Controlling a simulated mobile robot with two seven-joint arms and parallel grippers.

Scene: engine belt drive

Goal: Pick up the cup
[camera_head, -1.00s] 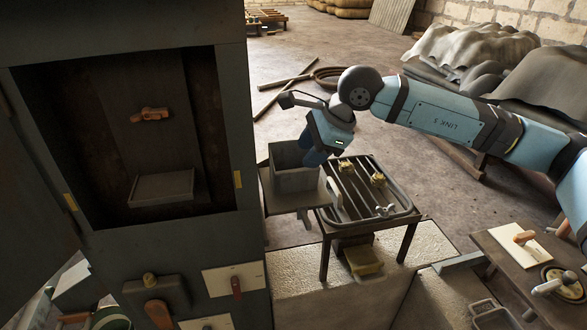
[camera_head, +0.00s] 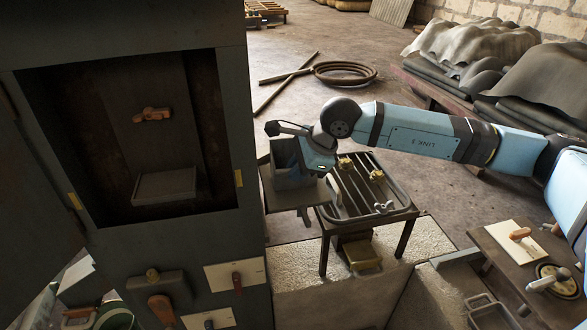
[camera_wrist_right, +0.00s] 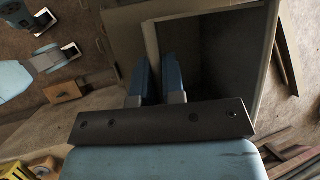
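No cup with a handle shows clearly. A grey, square, open-topped container (camera_head: 290,181), possibly the cup, stands upright on a small ledge (camera_head: 289,198) beside the dark cabinet. It also fills the upper middle of the right wrist view (camera_wrist_right: 206,12). My right gripper (camera_head: 304,171) reaches down at the container's top. In the right wrist view its two blue fingers (camera_wrist_right: 157,80) stand apart with the container's left wall edge between them. Contact with the wall cannot be told. My left gripper is not in view.
A dark cabinet (camera_head: 60,55) stands close on the left. A slatted rack (camera_head: 370,225) with brass fittings stands right of the ledge. A small table (camera_head: 545,270) with a white board is at lower right. A coiled hose (camera_head: 345,72) lies on open floor behind.

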